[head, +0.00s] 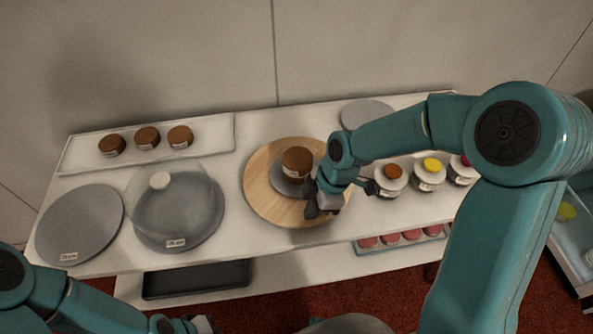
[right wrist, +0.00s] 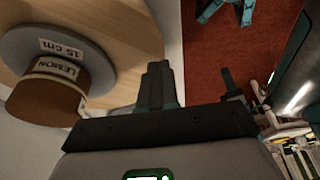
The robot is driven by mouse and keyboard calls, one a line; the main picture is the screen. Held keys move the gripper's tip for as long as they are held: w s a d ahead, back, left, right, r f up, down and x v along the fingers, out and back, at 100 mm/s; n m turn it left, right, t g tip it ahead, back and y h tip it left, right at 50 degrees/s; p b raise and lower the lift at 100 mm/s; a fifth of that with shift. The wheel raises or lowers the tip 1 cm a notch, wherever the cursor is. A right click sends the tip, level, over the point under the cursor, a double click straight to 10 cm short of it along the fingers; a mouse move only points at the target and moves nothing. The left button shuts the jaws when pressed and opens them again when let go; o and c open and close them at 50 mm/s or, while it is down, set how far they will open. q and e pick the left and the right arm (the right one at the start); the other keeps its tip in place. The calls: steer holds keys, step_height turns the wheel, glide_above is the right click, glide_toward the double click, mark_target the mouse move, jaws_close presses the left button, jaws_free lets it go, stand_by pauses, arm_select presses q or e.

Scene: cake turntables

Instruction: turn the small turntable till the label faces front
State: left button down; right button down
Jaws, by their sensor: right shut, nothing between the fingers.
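The small grey turntable (head: 283,188) sits on a round wooden board and carries a brown cake (head: 297,160). In the right wrist view, the small turntable (right wrist: 20,45) shows a white "15 cm" label (right wrist: 62,50) on its edge. There the cake (right wrist: 40,105) shows a "LEMON" label. My right gripper (head: 318,207) is shut and empty, just right of the small turntable and over the board's right side. Its closed fingers (right wrist: 158,68) also show in the right wrist view, apart from the turntable. Only part of my left gripper shows, its fingers cut off by the bottom edge.
The wooden board (head: 258,175) lies on a white table (head: 120,187). Left stand a grey turntable (head: 78,225) and another under a clear dome (head: 170,190). A tray (head: 215,145) of small cakes lies behind. Several jars (head: 430,175) stand right of my gripper, with a grey disc (head: 365,112) behind.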

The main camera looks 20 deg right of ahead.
steer(key=shift+s+d, duration=0.25)
steer(key=shift+d, duration=0.15)
steer(key=shift+w+d, duration=0.2)
steer(key=shift+d, duration=0.05)
steer(key=d, duration=0.2)
steer(key=w+d, duration=0.1)
steer(key=d, duration=0.1)
steer(key=w+d, duration=0.1)
steer(key=d, duration=0.1)
steer(key=shift+w+d, duration=0.1)
steer(key=shift+d, duration=0.25)
steer(key=shift+a, duration=0.15)
steer(key=shift+f, duration=0.15)
